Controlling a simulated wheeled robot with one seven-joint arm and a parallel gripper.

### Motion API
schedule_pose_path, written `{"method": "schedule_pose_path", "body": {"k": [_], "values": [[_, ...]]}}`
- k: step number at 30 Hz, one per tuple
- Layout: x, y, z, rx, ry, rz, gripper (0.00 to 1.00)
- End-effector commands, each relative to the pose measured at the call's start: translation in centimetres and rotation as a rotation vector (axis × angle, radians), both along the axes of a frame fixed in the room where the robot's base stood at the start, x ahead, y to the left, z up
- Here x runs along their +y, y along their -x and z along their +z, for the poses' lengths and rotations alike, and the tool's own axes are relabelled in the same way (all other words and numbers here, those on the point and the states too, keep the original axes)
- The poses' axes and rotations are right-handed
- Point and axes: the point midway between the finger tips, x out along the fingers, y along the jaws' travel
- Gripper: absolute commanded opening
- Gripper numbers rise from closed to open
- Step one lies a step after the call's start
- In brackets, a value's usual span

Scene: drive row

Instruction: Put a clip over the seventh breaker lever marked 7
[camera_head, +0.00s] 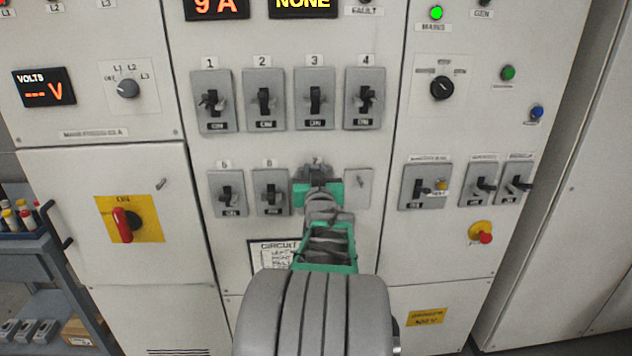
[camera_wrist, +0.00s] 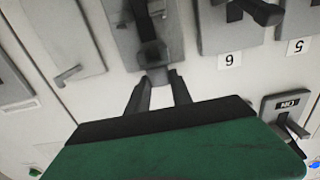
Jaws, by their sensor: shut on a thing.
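The seventh breaker, with its 7 label (camera_head: 316,160), is in the lower row of the centre panel, mostly hidden behind my gripper (camera_head: 318,182) in the head view. In the wrist view its grey plate (camera_wrist: 124,28) is straight ahead, upside down. My gripper (camera_wrist: 158,80) has its two dark fingers close on either side of a small dark grey block, which looks like the clip (camera_wrist: 152,53). The clip is right at the breaker's lever (camera_wrist: 142,14). I cannot tell whether it is seated over the lever.
Breaker 6 (camera_head: 271,191) is close on the left, its lever sticking out. A blank plate with a small handle (camera_head: 358,188) is close on the right. Breakers 1 to 4 are above, including breaker 3 (camera_head: 315,100).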

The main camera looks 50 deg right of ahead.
Motion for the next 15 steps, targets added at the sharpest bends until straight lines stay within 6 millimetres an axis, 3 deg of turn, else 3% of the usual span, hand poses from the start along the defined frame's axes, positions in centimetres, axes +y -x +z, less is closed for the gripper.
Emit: {"method": "schedule_pose_path", "body": {"k": [5, 15], "values": [[-0.3, 0.2, -3.1, 0.001, -0.003, -0.001, 0.0], [-0.3, 0.2, -3.7, 0.0, 0.0, -0.001, 0.0]]}}
